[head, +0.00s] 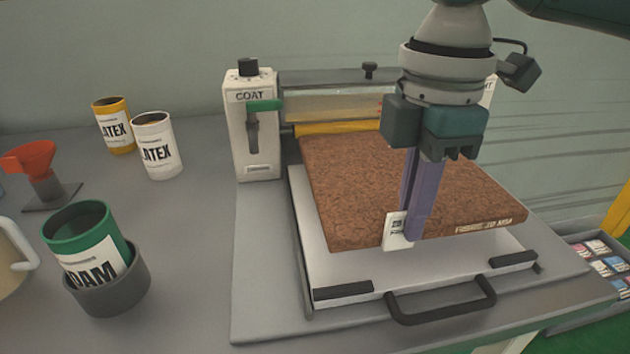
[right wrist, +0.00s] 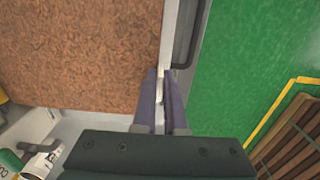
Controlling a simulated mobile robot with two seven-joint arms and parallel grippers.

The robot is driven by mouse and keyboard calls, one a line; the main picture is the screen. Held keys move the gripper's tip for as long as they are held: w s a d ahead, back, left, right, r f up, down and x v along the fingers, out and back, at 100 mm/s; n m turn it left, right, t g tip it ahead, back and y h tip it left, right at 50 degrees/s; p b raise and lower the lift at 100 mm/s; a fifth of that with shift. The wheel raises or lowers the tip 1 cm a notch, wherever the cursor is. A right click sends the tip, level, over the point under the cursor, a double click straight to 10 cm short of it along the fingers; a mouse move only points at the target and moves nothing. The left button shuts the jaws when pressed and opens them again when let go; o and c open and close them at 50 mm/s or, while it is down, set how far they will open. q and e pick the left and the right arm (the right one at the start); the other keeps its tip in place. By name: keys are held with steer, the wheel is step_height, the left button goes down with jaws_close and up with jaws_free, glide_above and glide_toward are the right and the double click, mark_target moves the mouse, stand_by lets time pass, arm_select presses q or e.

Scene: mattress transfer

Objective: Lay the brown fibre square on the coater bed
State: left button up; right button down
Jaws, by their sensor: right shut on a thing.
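The brown fibre square (head: 350,185) is a thick, rough slab over the white coater bed (head: 330,275), its far edge near the yellow roller (head: 335,128). It sits slightly turned, and its right corner reaches past the bed's side. I cannot tell whether its whole underside touches the bed. My right gripper (head: 410,228) points down at the square's front edge, shut on the white tab (head: 398,232) there. In the right wrist view the fibre square (right wrist: 80,50) lies left of the fingers (right wrist: 160,105), with the pale tab between them. My left gripper is not in view.
The coater's white COAT post (head: 252,125) has a green lever. A black handle (head: 440,300) is at the bed's front. A box of small packs (head: 605,265) is right.

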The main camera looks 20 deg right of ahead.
mark_target(404, 246)
step_height(404, 246, down, 4)
steer(key=shift+r+b, duration=0.1)
steer(key=shift+b, duration=0.25)
steer(key=shift+f, duration=0.3)
steer(key=c, duration=1)
jaws_free()
steer(key=shift+f, duration=0.1)
